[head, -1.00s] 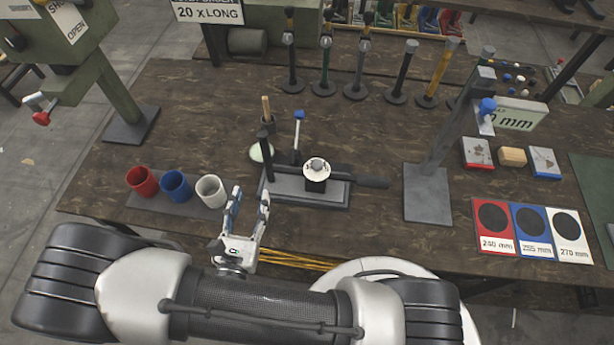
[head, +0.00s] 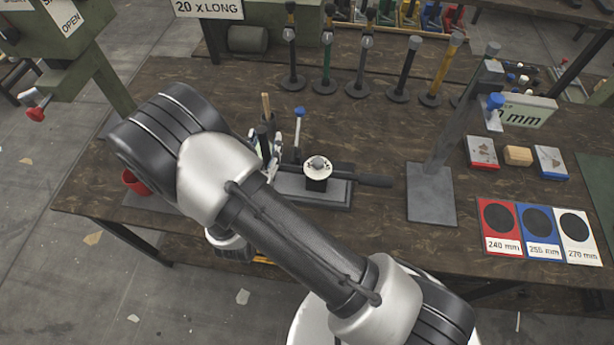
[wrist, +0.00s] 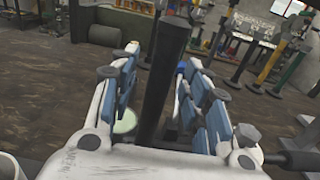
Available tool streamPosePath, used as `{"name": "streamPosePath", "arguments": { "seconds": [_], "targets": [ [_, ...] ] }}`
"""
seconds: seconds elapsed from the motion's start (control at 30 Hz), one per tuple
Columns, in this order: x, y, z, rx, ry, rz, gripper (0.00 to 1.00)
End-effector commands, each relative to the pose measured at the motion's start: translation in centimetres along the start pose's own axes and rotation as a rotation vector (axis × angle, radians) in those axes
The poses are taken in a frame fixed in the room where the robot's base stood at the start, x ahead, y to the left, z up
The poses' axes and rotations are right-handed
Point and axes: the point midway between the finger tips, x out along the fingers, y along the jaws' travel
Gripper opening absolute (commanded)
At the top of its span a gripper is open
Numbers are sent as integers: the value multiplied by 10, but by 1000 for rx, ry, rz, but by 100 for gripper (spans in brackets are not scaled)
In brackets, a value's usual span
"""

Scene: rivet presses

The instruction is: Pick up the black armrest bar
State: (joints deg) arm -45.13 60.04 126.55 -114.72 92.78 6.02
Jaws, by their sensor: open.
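A black upright bar (wrist: 166,75) stands between the fingers of my gripper (wrist: 160,85) in the wrist view, apparently the armrest bar. The fingers, with blue pads, are open on both sides of it; I cannot tell if either touches it. In the head view my gripper (head: 266,150) is at the left end of a small press (head: 318,186) with a dark base and a white round dial. My arm and fingers hide most of the bar there. A black handle (head: 376,181) sticks out to the right of the press.
A blue-topped lever (head: 299,125) stands close behind the gripper. A red cup (head: 134,183) shows at left, partly hidden by my arm. A grey stand (head: 431,194) is to the right. Several upright posts line the back, including a black one (head: 407,68).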

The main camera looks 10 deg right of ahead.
Motion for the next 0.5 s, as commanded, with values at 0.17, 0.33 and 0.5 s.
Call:
{"name": "streamPosePath", "arguments": {
  "seconds": [0.17, 0.33, 0.5],
  "targets": [
    [5, 0, 0, 0, 0, 1, 43],
    [5, 0, 0, 0, 0, 1, 40],
    [5, 0, 0, 0, 0, 1, 29]
  ]
}}
